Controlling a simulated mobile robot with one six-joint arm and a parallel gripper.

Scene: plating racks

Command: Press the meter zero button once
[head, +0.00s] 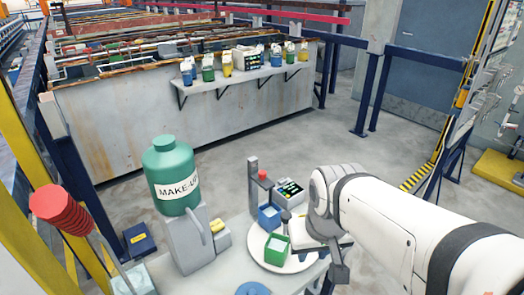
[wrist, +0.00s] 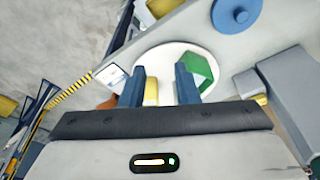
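A small boxy unit with a dark face and light green markings (head: 290,190) stands at the back of the bench and looks like the meter. I cannot make out a zero button on it. A red-topped part (head: 262,174) stands beside a grey upright post (head: 253,180), just left of it. My gripper (head: 308,236) is low over the right side of a round white plate, beside a green open box (head: 276,248). In the wrist view my gripper (wrist: 160,88) has its two blue fingers apart. A yellow piece (wrist: 151,91) shows between them; I cannot tell whether they touch it.
A blue open box (head: 269,217) stands behind the green one. A green make-up bottle (head: 174,175) on a grey stand (head: 188,240) rises at left, near a red ribbed handle (head: 62,206). A blue disc (wrist: 237,15) lies on the bench.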

